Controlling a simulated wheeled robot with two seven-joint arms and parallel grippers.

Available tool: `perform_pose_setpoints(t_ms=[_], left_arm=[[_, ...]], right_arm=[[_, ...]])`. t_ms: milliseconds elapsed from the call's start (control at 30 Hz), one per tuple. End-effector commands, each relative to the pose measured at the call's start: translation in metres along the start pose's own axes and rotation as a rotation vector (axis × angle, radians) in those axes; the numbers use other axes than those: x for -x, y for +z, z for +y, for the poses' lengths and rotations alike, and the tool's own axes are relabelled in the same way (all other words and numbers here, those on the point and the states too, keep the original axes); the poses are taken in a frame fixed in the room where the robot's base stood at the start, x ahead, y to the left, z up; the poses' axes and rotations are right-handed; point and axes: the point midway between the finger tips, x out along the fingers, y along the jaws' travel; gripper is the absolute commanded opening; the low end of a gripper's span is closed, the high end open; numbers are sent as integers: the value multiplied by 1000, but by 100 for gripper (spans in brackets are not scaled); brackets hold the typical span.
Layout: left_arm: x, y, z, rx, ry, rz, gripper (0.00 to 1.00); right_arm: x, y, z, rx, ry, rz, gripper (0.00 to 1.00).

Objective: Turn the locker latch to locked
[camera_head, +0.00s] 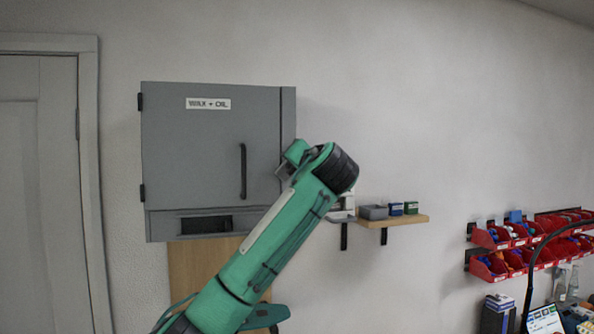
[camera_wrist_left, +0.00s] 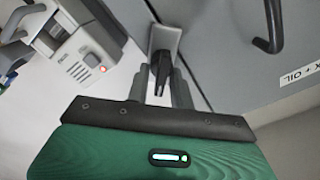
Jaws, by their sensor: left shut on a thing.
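The locker (camera_head: 190,150) is a grey wall cabinet with a "WAX + OIL" label, and its door looks closed. A black door handle (camera_head: 243,170) is on the door's right side; it also shows in the left wrist view (camera_wrist_left: 273,28). My left gripper (camera_head: 284,172) is at the locker's right edge, where it hides the latch in the head view. In the left wrist view, my left gripper (camera_wrist_left: 160,88) has its fingers around the black latch lever (camera_wrist_left: 160,65), which stands on a grey plate (camera_wrist_left: 166,36). Which latch position this is, I cannot tell. My right gripper is out of view.
A wooden shelf (camera_head: 405,222) with small boxes is right of the locker. A grey device with a red light (camera_wrist_left: 85,58) is close by in the wrist view. Red bins (camera_head: 500,236) hang far right. A door (camera_head: 38,190) is at left.

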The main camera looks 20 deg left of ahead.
Motion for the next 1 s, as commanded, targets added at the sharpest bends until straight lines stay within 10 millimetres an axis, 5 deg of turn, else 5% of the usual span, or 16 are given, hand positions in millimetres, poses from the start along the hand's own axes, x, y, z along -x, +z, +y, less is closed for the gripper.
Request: perform_pose_setpoints(t_ms=[600, 1000], left_arm=[[0, 2, 8, -565, 1, 0, 0], [0, 4, 10, -780, 2, 0, 0]], right_arm=[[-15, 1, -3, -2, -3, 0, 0], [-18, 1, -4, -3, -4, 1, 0]])
